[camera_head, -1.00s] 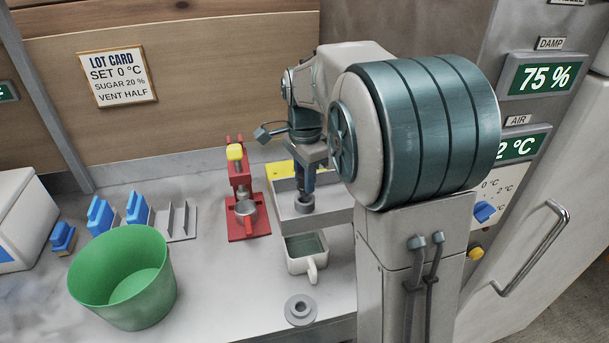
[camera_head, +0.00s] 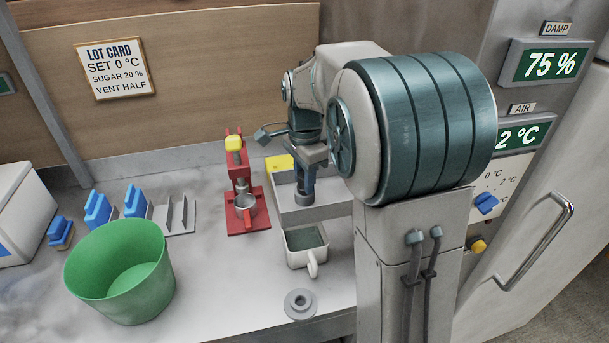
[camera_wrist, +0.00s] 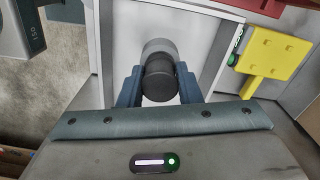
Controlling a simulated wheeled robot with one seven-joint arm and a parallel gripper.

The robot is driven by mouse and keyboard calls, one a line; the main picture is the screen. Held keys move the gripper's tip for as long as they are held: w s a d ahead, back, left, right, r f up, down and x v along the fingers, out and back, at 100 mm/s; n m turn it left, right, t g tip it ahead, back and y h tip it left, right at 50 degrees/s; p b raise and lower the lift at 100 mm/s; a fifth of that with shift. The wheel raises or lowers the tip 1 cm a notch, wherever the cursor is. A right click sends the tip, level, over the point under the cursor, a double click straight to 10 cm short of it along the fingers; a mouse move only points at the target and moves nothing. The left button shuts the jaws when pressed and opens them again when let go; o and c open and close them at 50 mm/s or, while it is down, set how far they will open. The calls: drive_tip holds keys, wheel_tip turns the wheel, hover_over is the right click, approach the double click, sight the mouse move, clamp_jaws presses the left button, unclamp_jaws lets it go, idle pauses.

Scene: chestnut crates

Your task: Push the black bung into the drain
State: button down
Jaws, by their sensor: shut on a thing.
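My gripper (camera_head: 305,184) points down over the light grey tray (camera_head: 322,212). It is shut on the black bung (camera_wrist: 160,84), which shows as a dark cylinder between the two blue-grey fingers in the wrist view.
A red press (camera_head: 243,205) stands close left of the tray. A white square mug (camera_head: 301,257) is in front, with a grey ring (camera_head: 300,304) nearer. A yellow piece (camera_wrist: 267,54) lies beside the tray. A green bucket (camera_head: 120,275) stands left.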

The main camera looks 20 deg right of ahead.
drive_tip(key=shift+f, duration=0.45)
drive_tip(key=c, duration=1)
unclamp_jaws()
drive_tip(key=shift+o, duration=0.2)
drive_tip(key=shift+r, duration=0.1)
wheel_tip(320, 180, up, 13)
drive_tip(key=s+f+n+t, duration=0.1)
drive_tip(key=s+f+n, duration=0.5)
drive_tip(key=s, duration=0.4)
drive_tip(key=s+f+n+t, duration=0.2)
drive_tip(key=s+f+n, duration=0.5)
drive_tip(key=s+n, duration=0.2)
drive_tip(key=shift+s+b, duration=0.35)
drive_tip(key=shift+s, duration=0.8)
